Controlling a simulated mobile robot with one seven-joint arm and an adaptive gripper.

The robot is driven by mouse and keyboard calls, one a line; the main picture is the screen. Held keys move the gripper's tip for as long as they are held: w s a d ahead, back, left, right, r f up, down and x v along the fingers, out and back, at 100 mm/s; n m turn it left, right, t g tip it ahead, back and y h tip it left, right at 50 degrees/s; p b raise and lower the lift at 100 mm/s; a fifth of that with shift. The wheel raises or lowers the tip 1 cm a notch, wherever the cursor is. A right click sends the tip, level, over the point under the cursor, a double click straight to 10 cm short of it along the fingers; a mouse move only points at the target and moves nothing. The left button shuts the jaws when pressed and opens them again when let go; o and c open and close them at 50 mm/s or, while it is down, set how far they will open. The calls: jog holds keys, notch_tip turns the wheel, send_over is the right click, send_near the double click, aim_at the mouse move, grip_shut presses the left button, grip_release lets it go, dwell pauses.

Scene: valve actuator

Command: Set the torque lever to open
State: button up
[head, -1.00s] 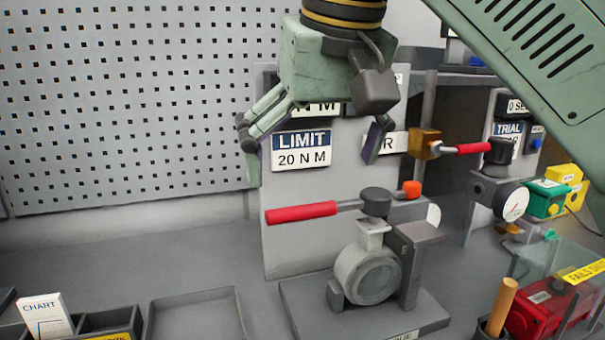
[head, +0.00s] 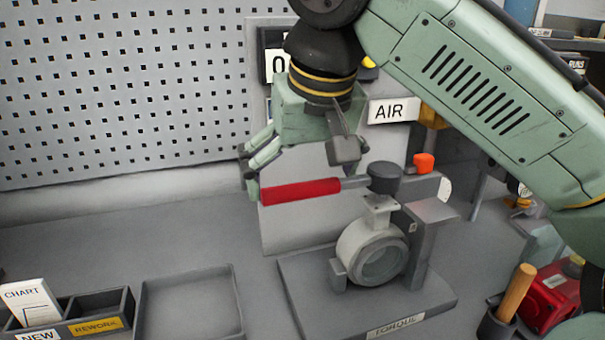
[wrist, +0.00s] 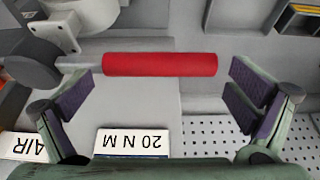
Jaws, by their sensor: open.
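The torque lever has a red handle (head: 300,191) that points left from a dark round hub (head: 385,178) on top of a grey valve body (head: 372,252). The valve stands on a grey base plate (head: 390,310) labelled TORQUE. My gripper (head: 290,185) is at the lever, pointing down, with one finger showing near the handle's left end. In the wrist view my gripper (wrist: 160,95) is open and its two padded fingers stand apart near the two ends of the red handle (wrist: 160,64). Whether either finger touches the handle cannot be told.
An orange knob (head: 424,163) sits right of the hub beside a grey upright bracket (head: 430,215). An AIR sign (head: 389,110) is on the panel behind. An empty tray (head: 190,308) and a chart bin (head: 95,318) lie front left. A wooden-handled tool (head: 515,292) stands right.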

jog(key=shift+w+f, duration=0.15)
jog(key=shift+f, duration=0.2)
jog(key=shift+c, duration=0.2)
jog(key=c, duration=1.4)
